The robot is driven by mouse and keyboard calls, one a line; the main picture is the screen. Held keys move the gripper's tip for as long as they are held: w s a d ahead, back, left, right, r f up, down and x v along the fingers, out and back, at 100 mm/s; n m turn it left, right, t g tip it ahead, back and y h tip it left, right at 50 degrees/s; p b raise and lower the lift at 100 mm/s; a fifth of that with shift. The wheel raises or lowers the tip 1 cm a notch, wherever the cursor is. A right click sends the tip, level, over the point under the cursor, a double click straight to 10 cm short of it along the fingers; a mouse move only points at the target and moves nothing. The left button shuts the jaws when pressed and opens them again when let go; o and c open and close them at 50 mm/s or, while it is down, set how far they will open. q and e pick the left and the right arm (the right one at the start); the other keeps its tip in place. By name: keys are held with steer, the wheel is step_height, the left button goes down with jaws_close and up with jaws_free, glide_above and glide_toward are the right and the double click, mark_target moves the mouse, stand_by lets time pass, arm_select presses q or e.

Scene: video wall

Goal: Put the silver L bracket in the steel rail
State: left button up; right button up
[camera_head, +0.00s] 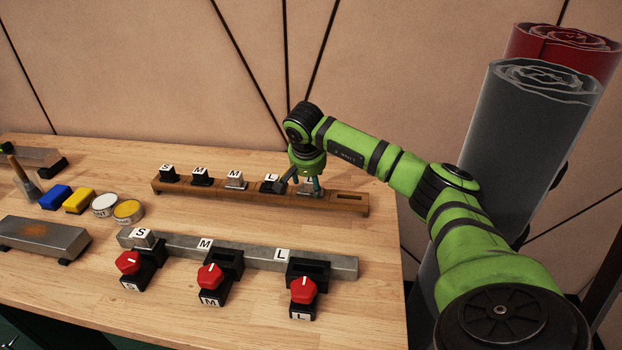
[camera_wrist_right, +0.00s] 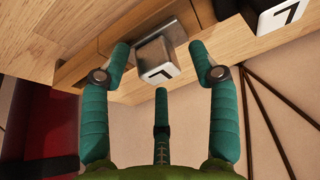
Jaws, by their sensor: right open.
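The silver L bracket (camera_wrist_right: 158,60) stands in the wooden rack, its white L-marked block facing the right wrist camera. In the head view the bracket (camera_head: 308,191) is partly hidden by my right gripper (camera_head: 306,183). That gripper is open, pointing down over the bracket, with teal fingers on either side of it; I cannot tell if they touch it. The steel rail (camera_head: 325,263) lies in front of the rack, with S, M and L marks. A silver piece marked S (camera_head: 143,240) sits at its S place. The dark L holder (camera_head: 308,270) looks empty. My left gripper is not in view.
The wooden rack (camera_head: 215,191) also holds black and silver brackets; a black L bracket (camera_head: 271,185) stands just left of my gripper. Red knobs (camera_head: 303,290) front the rail. Tins (camera_head: 128,210), coloured blocks (camera_head: 79,201) and a metal block (camera_head: 42,237) lie left. Rolls (camera_head: 515,140) stand right.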

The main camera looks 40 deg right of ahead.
steer(key=shift+r, duration=0.1)
steer(key=shift+s, duration=0.1)
jaws_close()
jaws_free()
